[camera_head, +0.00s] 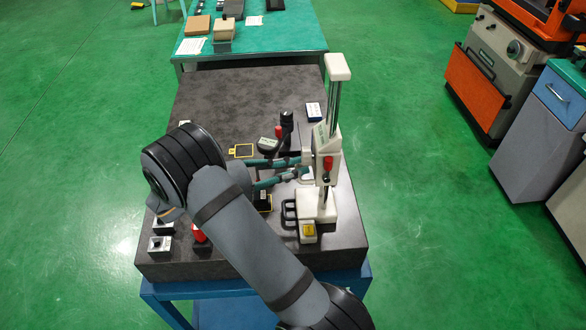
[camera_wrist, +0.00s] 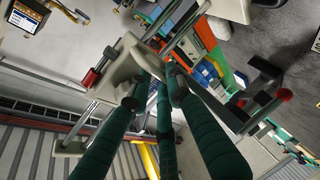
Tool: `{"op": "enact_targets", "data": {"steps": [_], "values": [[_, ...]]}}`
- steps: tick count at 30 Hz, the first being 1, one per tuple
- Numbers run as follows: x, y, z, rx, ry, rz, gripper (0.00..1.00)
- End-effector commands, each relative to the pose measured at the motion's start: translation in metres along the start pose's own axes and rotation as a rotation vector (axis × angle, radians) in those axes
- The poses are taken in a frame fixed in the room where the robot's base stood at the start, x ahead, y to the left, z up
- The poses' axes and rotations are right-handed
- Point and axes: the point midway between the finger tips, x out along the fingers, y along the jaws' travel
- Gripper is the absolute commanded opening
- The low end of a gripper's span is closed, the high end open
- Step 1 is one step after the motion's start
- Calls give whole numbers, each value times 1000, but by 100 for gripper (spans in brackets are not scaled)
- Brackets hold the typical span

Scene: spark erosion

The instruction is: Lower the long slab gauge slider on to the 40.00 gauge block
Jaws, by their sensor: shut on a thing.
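The slab gauge stands on the dark granite table at its right side, with a white base (camera_head: 318,208) and an upright column (camera_head: 334,100) under a white cap. Its off-white slider (camera_head: 326,140) is partway up the column and has a red knob. In the wrist view the off-white slider body (camera_wrist: 125,65) lies just beyond my fingertips. My gripper (camera_head: 303,167) reaches in from the left, its teal fingers shut on the slider's left side; they also show in the wrist view (camera_wrist: 156,90). I cannot pick out the 40.00 gauge block for certain.
On the granite table (camera_head: 215,95) are a black stand (camera_head: 287,130), a yellow-framed piece (camera_head: 243,151) and a small box (camera_head: 158,244) at front left. My arm covers the table's front middle. The back left of the granite is clear. A green table stands behind.

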Motion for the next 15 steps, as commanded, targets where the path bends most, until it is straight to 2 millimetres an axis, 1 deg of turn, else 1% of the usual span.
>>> {"op": "enact_targets", "data": {"steps": [1, 5, 11, 13, 15], "values": [[0, 0, 1, -1, -2, 0, 8], [0, 0, 1, -1, -2, 0, 0], [0, -1, 1, -2, -3, 0, 0], [1, -6, 2, -2, -3, 0, 0], [4, -17, 2, -3, -3, 0, 0]]}}
